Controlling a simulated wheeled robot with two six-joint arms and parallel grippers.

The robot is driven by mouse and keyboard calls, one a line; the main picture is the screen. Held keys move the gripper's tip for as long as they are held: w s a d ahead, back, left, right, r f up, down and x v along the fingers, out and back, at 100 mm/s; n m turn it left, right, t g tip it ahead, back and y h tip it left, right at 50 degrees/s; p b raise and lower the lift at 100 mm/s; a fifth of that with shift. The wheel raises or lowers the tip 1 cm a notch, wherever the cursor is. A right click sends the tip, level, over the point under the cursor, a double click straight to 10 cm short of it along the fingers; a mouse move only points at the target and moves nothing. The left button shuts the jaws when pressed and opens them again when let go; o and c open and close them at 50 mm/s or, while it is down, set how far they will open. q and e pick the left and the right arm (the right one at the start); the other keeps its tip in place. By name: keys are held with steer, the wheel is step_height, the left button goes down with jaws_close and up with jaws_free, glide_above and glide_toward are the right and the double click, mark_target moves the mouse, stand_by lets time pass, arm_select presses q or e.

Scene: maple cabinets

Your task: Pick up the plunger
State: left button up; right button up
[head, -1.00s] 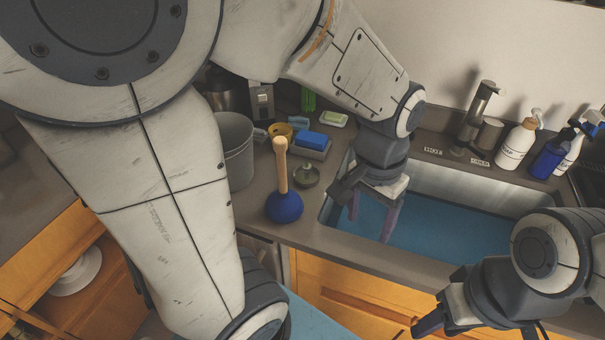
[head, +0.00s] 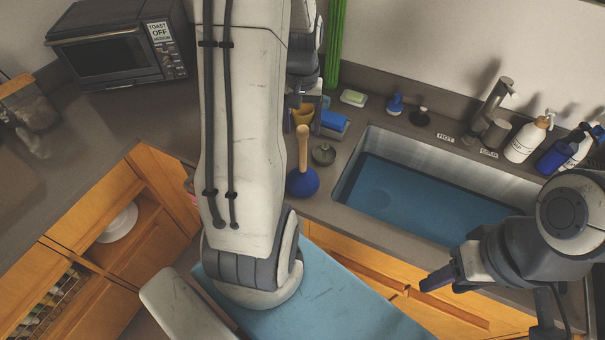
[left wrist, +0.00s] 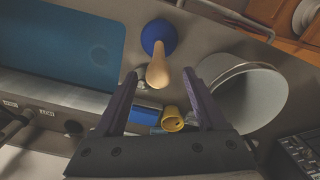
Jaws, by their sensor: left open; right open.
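The plunger stands upright on the counter left of the sink, its blue cup (head: 302,184) down and its wooden handle (head: 303,146) up. In the left wrist view its handle (left wrist: 157,70) points toward the camera, with the blue cup (left wrist: 159,34) beyond. My left gripper (left wrist: 160,76) is open, and the handle's end shows between its fingertips, apart from both. In the head view the left gripper (head: 303,88) is partly hidden behind my arm, above and behind the plunger. My right gripper (head: 482,300) is open and empty in front of the sink.
A grey bucket (left wrist: 268,92) stands beside the plunger. A yellow cup (head: 302,117), blue sponge (head: 334,121) and dark round stopper (head: 323,154) are close behind it. The sink (head: 430,205) is to the right; soap bottles (head: 527,138) stand at its far right.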

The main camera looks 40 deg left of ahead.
mark_target(303, 140)
arm_select(q)
steer(key=shift+f, duration=0.35)
step_height(303, 140, down, 3)
steer(key=shift+s+d+f+p, duration=0.1)
steer(key=shift+f+p, duration=0.1)
steer(key=shift+p, duration=0.85)
steer(key=shift+f, duration=0.6)
jaws_close()
